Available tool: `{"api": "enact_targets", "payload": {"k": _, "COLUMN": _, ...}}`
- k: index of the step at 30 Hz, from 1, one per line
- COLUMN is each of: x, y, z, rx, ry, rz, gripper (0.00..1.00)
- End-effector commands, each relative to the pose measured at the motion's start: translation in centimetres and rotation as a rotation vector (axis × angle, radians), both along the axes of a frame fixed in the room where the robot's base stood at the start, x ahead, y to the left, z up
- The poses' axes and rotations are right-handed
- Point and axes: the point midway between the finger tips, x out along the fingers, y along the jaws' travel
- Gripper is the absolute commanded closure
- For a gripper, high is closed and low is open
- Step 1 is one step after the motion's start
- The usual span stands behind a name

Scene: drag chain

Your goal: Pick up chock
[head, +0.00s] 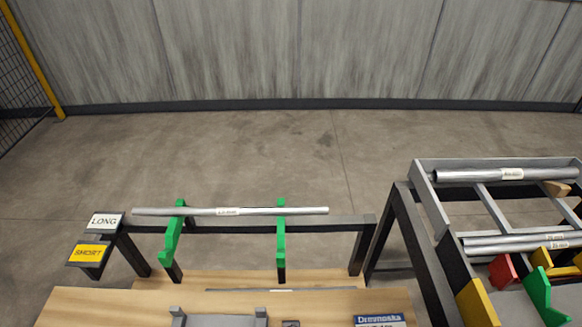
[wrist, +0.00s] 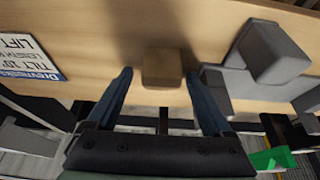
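A small brown block (wrist: 162,68), which I take to be the chock, sits on the wooden tabletop (wrist: 110,40) in the wrist view. In the head view a small dark piece at the bottom edge (head: 290,323), between the grey bracket and the sign, seems to be the same block, mostly cut off. My gripper (wrist: 160,76) is open, with one blue finger on each side of the block in the picture. Gaps show between the fingers and the block. I cannot tell how far above the tabletop the fingertips are. My gripper does not show in the head view.
A grey bracket (wrist: 265,55) stands right of the block in the wrist view; a printed sign (wrist: 28,55) lies left. In the head view a pipe (head: 200,211) rests on green supports (head: 281,240) behind the table. A rack (head: 420,195) with pipes stands right.

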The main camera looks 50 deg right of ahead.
Motion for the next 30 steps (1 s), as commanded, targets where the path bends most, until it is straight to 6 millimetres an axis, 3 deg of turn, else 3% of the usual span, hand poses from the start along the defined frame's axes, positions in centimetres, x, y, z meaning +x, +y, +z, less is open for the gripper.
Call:
{"api": "enact_targets", "payload": {"k": 2, "x": 0.0, "y": 0.0, "z": 0.0, "rx": 0.000, "ry": 0.000, "rz": 0.000, "gripper": 0.28}}
{"api": "enact_targets", "payload": {"k": 14, "x": 0.0, "y": 0.0, "z": 0.0, "rx": 0.000, "ry": 0.000, "rz": 0.000, "gripper": 1.00}}
{"api": "enact_targets", "payload": {"k": 23, "x": 0.1, "y": 0.0, "z": 0.4, "rx": -0.001, "ry": -0.002, "rz": 0.000, "gripper": 1.00}}
{"api": "enact_targets", "payload": {"k": 30, "x": 0.1, "y": -0.1, "z": 4.5, "rx": -0.003, "ry": -0.006, "rz": 0.000, "gripper": 1.00}}
